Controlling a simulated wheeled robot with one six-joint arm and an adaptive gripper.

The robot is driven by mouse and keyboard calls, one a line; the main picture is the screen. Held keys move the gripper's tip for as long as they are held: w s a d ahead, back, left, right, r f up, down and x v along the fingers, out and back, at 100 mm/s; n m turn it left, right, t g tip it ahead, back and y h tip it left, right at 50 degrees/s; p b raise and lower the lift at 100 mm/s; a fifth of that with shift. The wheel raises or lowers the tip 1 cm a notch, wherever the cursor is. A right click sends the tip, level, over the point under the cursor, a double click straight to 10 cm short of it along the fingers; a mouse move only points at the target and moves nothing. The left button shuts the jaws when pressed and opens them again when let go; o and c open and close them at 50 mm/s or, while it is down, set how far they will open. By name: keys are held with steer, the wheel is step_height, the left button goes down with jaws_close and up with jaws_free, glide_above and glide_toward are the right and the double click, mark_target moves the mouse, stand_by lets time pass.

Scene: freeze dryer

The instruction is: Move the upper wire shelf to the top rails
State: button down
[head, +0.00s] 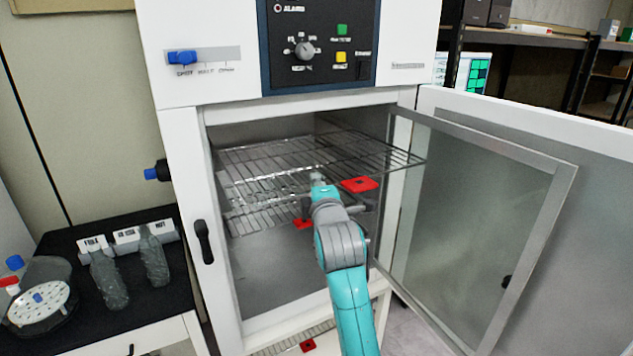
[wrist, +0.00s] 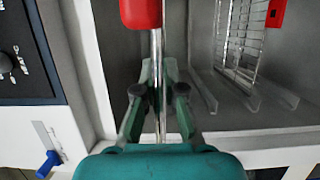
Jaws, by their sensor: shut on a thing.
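The upper wire shelf (head: 270,160) is inside the open dryer chamber, with its right front part reaching out past the opening. A red tag (head: 360,184) is on its front edge. My gripper (head: 318,188) is shut on that front edge, left of the tag. In the wrist view the shelf (wrist: 158,45) shows nearly edge-on, as thin bars between the fingers of my gripper (wrist: 159,75), with its red tag (wrist: 141,12) beside them. The chamber rails (wrist: 205,92) show as pale strips in the wrist view. Whether the shelf rests on any rail is hidden.
A lower wire shelf (head: 245,222) with a red tag (head: 303,223) lies below. The glass door (head: 470,220) stands open at right. The chamber's left front post (head: 203,242) has a black handle.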

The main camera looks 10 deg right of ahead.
steer(key=shift+f, duration=0.15)
stand_by(0.3)
steer(key=shift+w+a, duration=0.55)
steer(key=shift+w, duration=1.4)
steer(key=shift+w+a, duration=0.5)
steer(key=shift+w, duration=1.4)
steer(key=shift+w+a, duration=0.55)
steer(key=shift+w, duration=1.5)
glide_toward(271, 145)
steer(key=shift+w+d, duration=0.4)
steer(key=shift+w, duration=0.35)
steer(key=shift+w+d, duration=0.35)
steer(key=shift+w, duration=0.4)
steer(key=shift+w+d, duration=0.4)
steer(key=shift+w, duration=0.45)
steer(key=shift+w+a, duration=0.2)
steer(key=shift+w, duration=0.65)
steer(key=shift+w+a, duration=0.2)
steer(key=shift+w, duration=0.6)
steer(key=shift+w+a, duration=0.2)
steer(key=shift+w, duration=0.65)
steer(key=shift+w+a, duration=0.2)
steer(key=shift+w, duration=0.1)
